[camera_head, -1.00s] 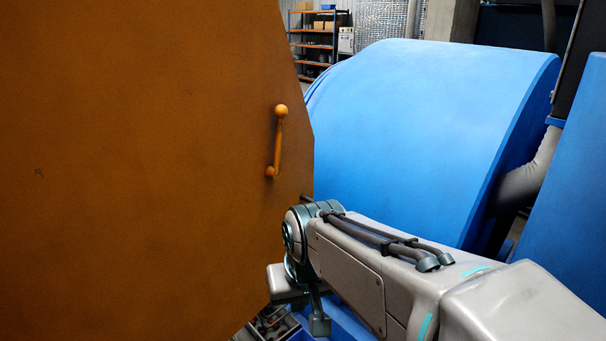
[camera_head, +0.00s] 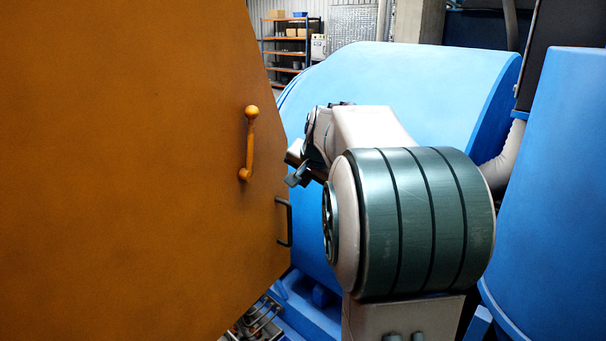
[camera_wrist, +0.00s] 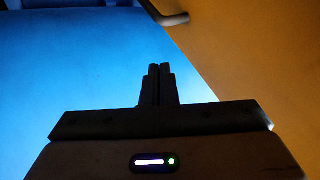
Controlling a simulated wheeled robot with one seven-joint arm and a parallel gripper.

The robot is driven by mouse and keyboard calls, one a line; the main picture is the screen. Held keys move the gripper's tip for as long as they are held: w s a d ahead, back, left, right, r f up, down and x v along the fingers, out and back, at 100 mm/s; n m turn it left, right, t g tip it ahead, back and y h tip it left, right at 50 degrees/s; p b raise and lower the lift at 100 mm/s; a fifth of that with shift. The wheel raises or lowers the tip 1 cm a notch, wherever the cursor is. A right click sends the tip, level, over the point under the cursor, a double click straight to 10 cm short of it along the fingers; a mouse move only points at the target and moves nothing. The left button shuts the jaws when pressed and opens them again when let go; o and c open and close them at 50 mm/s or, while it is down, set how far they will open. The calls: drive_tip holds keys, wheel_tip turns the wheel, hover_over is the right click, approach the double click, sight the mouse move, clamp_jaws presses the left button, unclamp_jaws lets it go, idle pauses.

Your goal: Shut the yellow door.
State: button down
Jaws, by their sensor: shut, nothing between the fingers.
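The yellow door (camera_head: 130,180), an orange-yellow panel, fills the left of the head view and stands open, swung out from the blue machine. It carries a yellow handle (camera_head: 249,145) and, lower by its right edge, a dark handle (camera_head: 288,222). In the wrist view the door (camera_wrist: 260,50) is at the right, with a handle (camera_wrist: 170,17) at its edge; I cannot tell which one. My gripper (camera_head: 294,168) is beside the door's right edge in the head view. Its fingers (camera_wrist: 159,68) are shut together and empty, apart from the handle in the wrist view.
The blue drum housing (camera_head: 420,90) is behind my arm, and it fills the left of the wrist view. Another blue panel (camera_head: 555,190) and a grey hose (camera_head: 502,160) stand at the right. Metal parts (camera_head: 258,318) lie low under the door. Shelves (camera_head: 285,45) are far behind.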

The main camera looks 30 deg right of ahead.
drive_tip(key=shift+w+a+f+p, duration=0.25)
drive_tip(key=shift+w+f, duration=0.45)
drive_tip(key=shift+w, duration=0.4)
drive_tip(key=shift+w+a+f+p, duration=0.25)
drive_tip(key=shift+w+f, duration=0.45)
drive_tip(key=shift+w, duration=0.35)
drive_tip(key=shift+w+a+f+p, duration=0.25)
drive_tip(key=shift+w+f, duration=0.45)
drive_tip(key=shift+w, duration=0.4)
